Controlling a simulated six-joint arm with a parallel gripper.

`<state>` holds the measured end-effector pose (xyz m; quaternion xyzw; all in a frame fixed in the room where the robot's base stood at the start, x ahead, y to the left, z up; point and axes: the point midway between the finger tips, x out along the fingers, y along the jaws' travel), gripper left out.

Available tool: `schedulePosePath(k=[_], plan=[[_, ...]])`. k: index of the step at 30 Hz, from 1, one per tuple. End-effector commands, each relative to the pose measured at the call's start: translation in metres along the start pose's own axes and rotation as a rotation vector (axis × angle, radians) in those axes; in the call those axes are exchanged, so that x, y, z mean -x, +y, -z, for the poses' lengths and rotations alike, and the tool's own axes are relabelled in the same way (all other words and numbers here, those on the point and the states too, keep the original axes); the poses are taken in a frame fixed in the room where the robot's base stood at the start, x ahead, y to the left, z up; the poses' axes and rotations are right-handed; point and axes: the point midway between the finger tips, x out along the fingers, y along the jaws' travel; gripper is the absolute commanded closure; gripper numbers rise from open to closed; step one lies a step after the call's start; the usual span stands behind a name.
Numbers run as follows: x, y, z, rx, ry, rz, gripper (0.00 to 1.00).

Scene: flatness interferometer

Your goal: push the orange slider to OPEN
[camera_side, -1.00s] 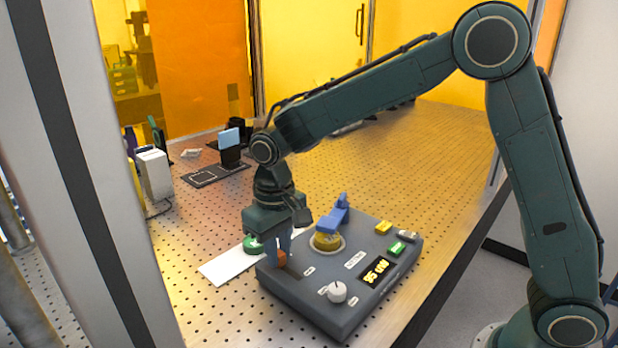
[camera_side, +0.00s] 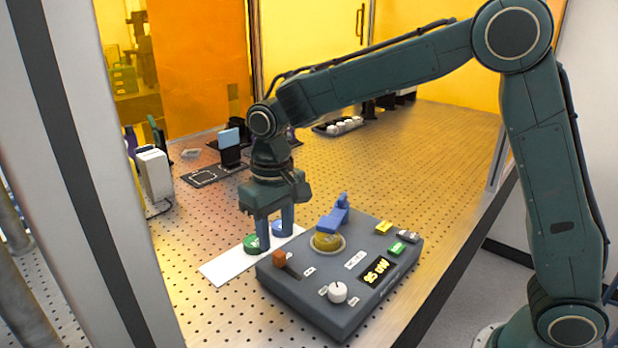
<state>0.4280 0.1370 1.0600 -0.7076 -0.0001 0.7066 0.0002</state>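The orange slider (camera_side: 279,257) stands upright at the left end of its dark slot on the grey control box (camera_side: 325,311). Small white labels lie beside the slot, too small to read. My gripper (camera_side: 275,228) points down beyond the box's left corner, behind the slider and apart from it. Its two blue-grey fingers are spread with nothing held between them. They hang in front of a green disc (camera_side: 250,243) and a blue disc (camera_side: 280,228), partly hiding both.
The box also bears a yellow round part (camera_side: 326,241) with a blue lever (camera_side: 338,211), a white knob (camera_side: 337,291), a lit display (camera_side: 376,270) and several buttons. A white strip (camera_side: 222,267) lies left of the box.

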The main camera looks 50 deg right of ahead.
Motion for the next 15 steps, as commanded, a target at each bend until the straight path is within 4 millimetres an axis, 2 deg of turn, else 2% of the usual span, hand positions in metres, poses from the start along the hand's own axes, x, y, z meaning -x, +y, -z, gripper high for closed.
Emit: schedulePosePath(k=[9, 15], plan=[[0.056, 0.000, 0.001, 0.000, 0.006, 0.002, 0.60], [0.082, 0.000, 0.001, 0.000, 0.005, 0.001, 0.60]])
